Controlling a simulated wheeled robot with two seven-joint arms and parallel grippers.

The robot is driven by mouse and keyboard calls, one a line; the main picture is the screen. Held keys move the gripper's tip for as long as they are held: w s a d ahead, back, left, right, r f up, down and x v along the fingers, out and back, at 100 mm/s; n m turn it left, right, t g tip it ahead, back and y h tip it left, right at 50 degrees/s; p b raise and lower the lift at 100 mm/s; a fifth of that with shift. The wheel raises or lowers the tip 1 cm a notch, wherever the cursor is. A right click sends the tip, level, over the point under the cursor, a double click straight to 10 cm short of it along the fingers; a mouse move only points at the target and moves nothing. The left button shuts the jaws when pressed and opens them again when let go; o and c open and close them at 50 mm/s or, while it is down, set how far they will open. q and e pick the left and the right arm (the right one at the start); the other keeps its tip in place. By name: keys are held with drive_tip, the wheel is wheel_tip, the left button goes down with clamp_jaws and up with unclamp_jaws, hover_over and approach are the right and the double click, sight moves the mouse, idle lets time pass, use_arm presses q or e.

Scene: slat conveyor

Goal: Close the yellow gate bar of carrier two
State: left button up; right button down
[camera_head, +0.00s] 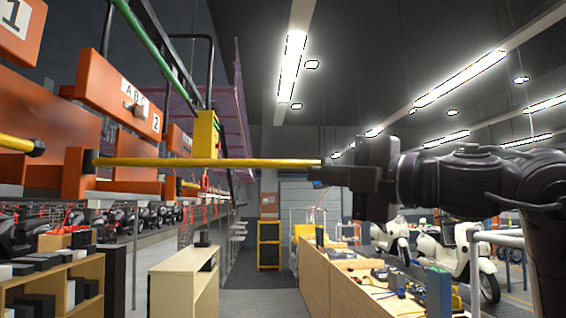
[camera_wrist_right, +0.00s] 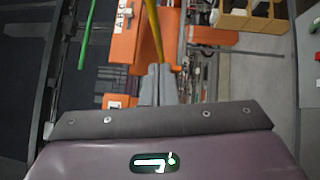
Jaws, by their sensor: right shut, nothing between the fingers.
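Carrier two is an orange frame (camera_head: 113,93) with a white plate marked "2", at the left of the head view. It also shows in the right wrist view (camera_wrist_right: 125,46). Its yellow gate bar (camera_head: 210,162) reaches out level from a dark pivot at the carrier's lower part, swung away to the right. My right gripper (camera_head: 318,172) is shut and empty at the bar's far end. In the right wrist view the bar (camera_wrist_right: 154,25) runs up from the shut fingertips (camera_wrist_right: 161,68); I cannot tell whether they touch. My left gripper is out of view.
Carrier one (camera_head: 22,30) hangs at the far left with its own yellow bar (camera_head: 15,143). A green rail (camera_head: 150,45) and a yellow box (camera_head: 205,137) are beyond. A wooden shelf (camera_head: 185,285) and a workbench (camera_head: 345,285) stand below, with an aisle between them.

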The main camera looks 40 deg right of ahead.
drive_tip(key=s, duration=0.1)
drive_tip(key=p, duration=0.4)
approach(266, 164)
drive_tip(key=w+a, duration=0.2)
drive_tip(key=a, duration=0.2)
drive_tip(key=w, duration=0.1)
drive_tip(key=w+d+p, duration=0.1)
drive_tip(key=w+p, duration=0.1)
drive_tip(key=shift+d+r+h, duration=0.25)
drive_tip(key=shift+d+h, duration=0.05)
drive_tip(key=shift+d, duration=0.05)
drive_tip(key=shift+w+d, duration=0.25)
drive_tip(key=shift+a, duration=0.1)
